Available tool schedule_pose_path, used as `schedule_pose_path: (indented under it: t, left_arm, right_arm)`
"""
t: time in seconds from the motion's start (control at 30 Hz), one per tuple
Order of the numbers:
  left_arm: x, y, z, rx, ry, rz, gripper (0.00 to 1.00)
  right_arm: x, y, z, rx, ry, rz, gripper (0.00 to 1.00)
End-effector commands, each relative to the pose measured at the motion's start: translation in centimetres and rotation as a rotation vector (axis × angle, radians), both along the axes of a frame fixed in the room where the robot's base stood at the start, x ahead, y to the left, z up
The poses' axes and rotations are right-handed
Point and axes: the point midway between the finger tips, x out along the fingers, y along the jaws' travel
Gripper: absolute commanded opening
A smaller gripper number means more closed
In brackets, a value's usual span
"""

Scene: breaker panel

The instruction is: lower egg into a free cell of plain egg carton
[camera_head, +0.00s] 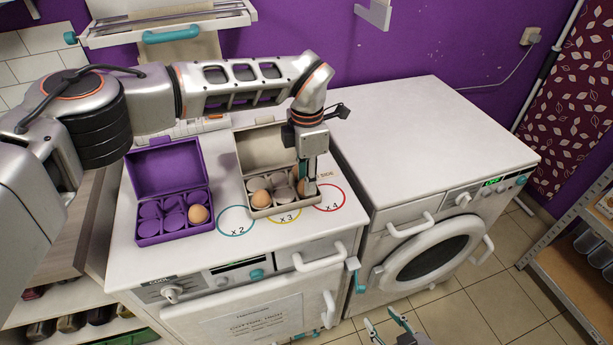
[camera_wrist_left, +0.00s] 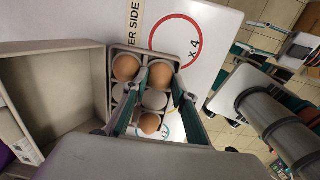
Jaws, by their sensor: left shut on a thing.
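The plain egg carton (camera_head: 285,209) stands open on the white worktop, lid raised at the back. My left gripper (camera_head: 309,188) points down at its right end, shut on a brown egg (camera_wrist_left: 160,75). That egg is at the front right cell; I cannot tell whether it rests on the bottom. In the left wrist view, another egg (camera_wrist_left: 126,67) sits beside it in the back right cell. A third egg (camera_head: 261,198) sits in the front left cell. The middle cells look empty. My right gripper (camera_head: 388,326) is open and empty, low in front of the machines.
A purple carton (camera_head: 151,227) with one egg (camera_head: 198,214) stands open to the left. Printed rings, including a red x4 ring (camera_head: 330,198), mark the worktop in front. The white top (camera_head: 430,135) over the washer at right is clear.

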Motion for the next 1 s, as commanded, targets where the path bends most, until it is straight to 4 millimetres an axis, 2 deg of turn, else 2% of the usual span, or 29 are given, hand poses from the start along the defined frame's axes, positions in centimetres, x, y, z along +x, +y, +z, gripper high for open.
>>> schedule_pose_path:
  t: [0.47,0.5,0.57,1.0]
  left_arm:
    - [-0.01,0.00,-0.40,0.000,0.000,0.000,0.05]
    - [-0.01,0.00,-0.40,0.000,0.000,0.000,0.29]
    - [-0.01,0.00,-0.40,0.000,0.000,0.000,0.45]
    - [0.06,0.03,0.08,0.000,-0.002,0.000,0.46]
  right_arm:
    - [-0.09,-0.35,-0.30,-0.010,0.001,0.008,0.40]
    - [-0.09,-0.38,-0.31,-0.011,0.001,0.009,0.40]
    - [-0.10,-0.41,-0.31,-0.012,0.001,0.010,0.40]
    - [-0.20,-0.09,-0.38,-0.002,0.005,0.001,0.40]
